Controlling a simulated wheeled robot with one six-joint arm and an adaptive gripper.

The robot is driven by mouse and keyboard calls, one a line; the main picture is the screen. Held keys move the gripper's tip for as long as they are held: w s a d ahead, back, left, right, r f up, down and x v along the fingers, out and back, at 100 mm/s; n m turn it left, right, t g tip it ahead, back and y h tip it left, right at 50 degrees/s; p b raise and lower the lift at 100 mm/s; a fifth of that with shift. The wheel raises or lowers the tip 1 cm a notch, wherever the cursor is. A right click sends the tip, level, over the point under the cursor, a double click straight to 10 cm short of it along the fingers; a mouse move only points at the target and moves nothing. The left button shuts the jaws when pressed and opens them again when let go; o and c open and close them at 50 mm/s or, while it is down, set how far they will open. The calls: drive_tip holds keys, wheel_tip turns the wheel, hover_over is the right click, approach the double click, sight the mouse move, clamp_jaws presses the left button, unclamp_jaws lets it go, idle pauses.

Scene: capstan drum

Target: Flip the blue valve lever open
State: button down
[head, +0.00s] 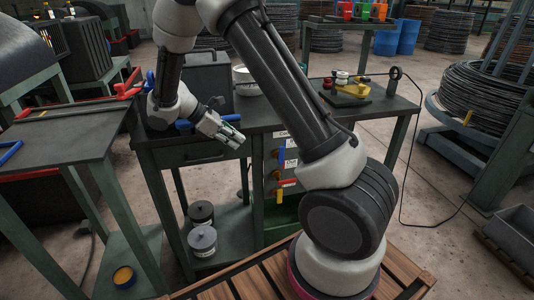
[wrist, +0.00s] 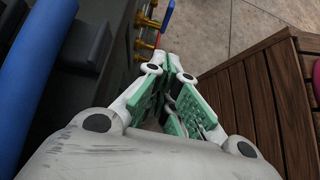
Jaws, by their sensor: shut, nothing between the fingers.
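The blue valve lever (head: 281,155) points up and down on the front panel of the workbench, among brass valves (head: 277,175). In the wrist view the blue lever (wrist: 168,15) shows at the top, beyond the fingertips and near the brass fittings. My gripper (head: 237,139) is shut and empty, in front of the bench and left of the valves. In the wrist view the green-padded fingers of my gripper (wrist: 172,66) meet close together. There is a visible gap between the fingers and the blue lever.
A red lever (head: 288,183) lies level below the blue one. The workbench top (head: 262,117) carries a dark case and a yellow tool. Two dark-lidded cans (head: 202,240) stand on the lower shelf. A side table (head: 60,140) is at left. Wooden slats (wrist: 262,95) lie right of my gripper.

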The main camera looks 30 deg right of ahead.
drive_tip(key=shift+d, duration=0.1)
approach(280, 154)
drive_tip(key=shift+d+f, duration=1.4)
drive_tip(key=shift+f, duration=1.65)
drive_tip(key=shift+s, duration=0.15)
